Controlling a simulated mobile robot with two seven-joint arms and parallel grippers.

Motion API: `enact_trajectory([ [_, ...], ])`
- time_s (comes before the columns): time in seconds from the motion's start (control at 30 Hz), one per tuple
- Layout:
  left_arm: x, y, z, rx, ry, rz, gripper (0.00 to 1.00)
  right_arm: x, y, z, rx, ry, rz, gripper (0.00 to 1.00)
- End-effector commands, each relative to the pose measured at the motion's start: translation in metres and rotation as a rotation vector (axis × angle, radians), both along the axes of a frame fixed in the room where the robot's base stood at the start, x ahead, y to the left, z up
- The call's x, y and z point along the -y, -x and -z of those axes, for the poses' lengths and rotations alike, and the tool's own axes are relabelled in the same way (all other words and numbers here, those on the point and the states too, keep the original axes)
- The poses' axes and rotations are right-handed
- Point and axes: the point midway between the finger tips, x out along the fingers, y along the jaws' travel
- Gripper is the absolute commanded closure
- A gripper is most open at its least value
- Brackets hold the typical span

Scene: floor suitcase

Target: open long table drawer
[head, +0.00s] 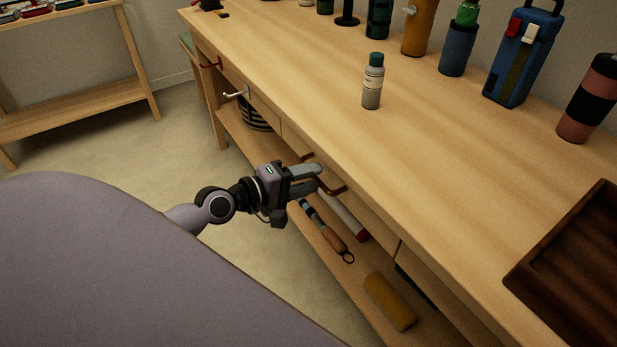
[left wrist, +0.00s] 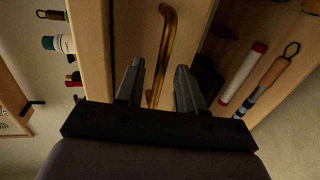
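The long wooden table (head: 330,75) has a drawer front (head: 372,213) in its side, which looks flush with the table. A bronze bar handle (head: 334,189) is on this front; it also shows in the left wrist view (left wrist: 168,40). My left gripper (head: 318,177) is at the handle. In the left wrist view, its two fingers (left wrist: 160,66) are apart, one on each side of the handle. I cannot tell whether either finger touches it. Part of the handle is hidden behind the fingers in the head view. My right gripper is not in view.
A grey bottle (head: 372,85) stands near the table's edge, with several bottles behind it. A dark wooden tray (head: 575,260) is at the right. The lower shelf holds a yellow-brown roll (head: 390,302) and a wooden-handled tool (head: 333,238). Floor (head: 120,150) is clear at the left.

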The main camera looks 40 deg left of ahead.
Motion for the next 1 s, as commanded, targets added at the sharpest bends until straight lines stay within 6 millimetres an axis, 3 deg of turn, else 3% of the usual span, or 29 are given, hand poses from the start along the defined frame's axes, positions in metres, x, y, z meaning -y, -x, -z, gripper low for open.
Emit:
enact_trajectory([
  [0.37,0.0019,-0.0033,0.0011,-0.001,0.000,0.001,0.62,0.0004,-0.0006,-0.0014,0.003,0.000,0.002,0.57],
  [0.5,0.0018,-0.0032,0.0010,-0.001,0.000,0.001,1.00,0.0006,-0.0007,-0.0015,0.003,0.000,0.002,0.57],
  [1.0,0.0017,-0.0030,0.0011,-0.002,-0.001,0.001,1.00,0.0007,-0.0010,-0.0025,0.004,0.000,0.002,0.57],
])
